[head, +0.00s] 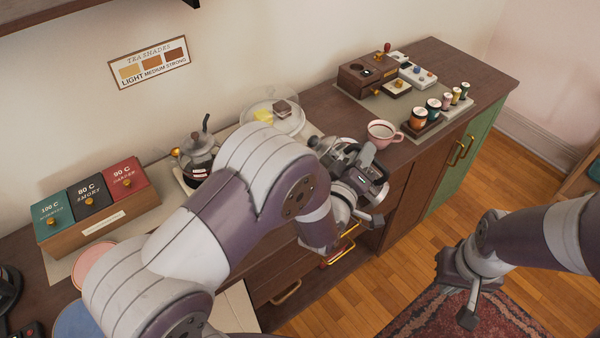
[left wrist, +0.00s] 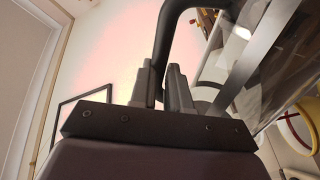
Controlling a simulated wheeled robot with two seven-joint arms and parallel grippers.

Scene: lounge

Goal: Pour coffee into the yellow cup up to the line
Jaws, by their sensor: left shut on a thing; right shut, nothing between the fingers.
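My left gripper (head: 352,172) is over the counter's front edge, left of and below a pink cup (head: 383,130) in the head view. In the left wrist view its fingers (left wrist: 163,78) are shut on a black handle (left wrist: 178,22). The handle belongs to a glass pot with a metal band (left wrist: 248,62); its contents and fill level cannot be made out. A yellow-rimmed round thing (left wrist: 296,130) shows at the right of that view; I cannot tell whether it is the yellow cup. No yellow cup is clear in the head view. My right gripper (head: 468,301) is shut and empty above the floor.
A glass kettle (head: 201,153) and a tea box (head: 98,203) stand on the left of the counter (head: 325,100). A plate with food (head: 290,122) is behind my left arm. A brown machine (head: 367,76) and several small jars (head: 433,106) stand at the right.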

